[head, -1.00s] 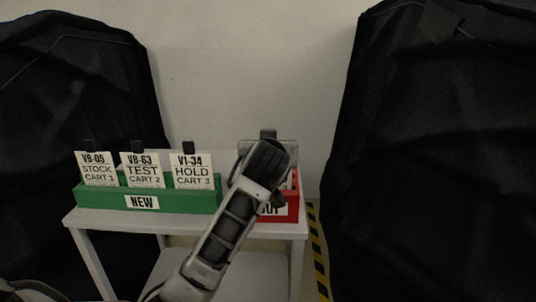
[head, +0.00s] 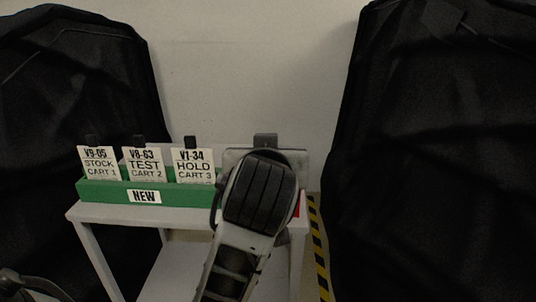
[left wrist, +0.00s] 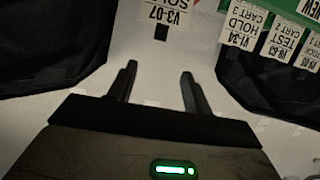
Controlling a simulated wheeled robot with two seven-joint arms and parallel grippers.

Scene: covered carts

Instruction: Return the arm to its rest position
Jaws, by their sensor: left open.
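My left gripper (left wrist: 158,68) is open in the left wrist view, with nothing between its fingers and the pale wall beyond. My arm (head: 245,220) rises from the bottom middle of the head view; its fingers cannot be made out there. It covers most of the red box (head: 297,208) at the right of the small table. A white card marked V3-07 (left wrist: 172,12) shows upside down at the top of the left wrist view, apart from the fingers. My right gripper cannot be seen.
A green NEW rack (head: 105,192) holds three white cards, STOCK, TEST and HOLD, on the left of the white table (head: 85,212). Black-covered carts stand at the left (head: 80,100) and right (head: 440,150). Yellow-black floor tape (head: 320,265) runs beside the table.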

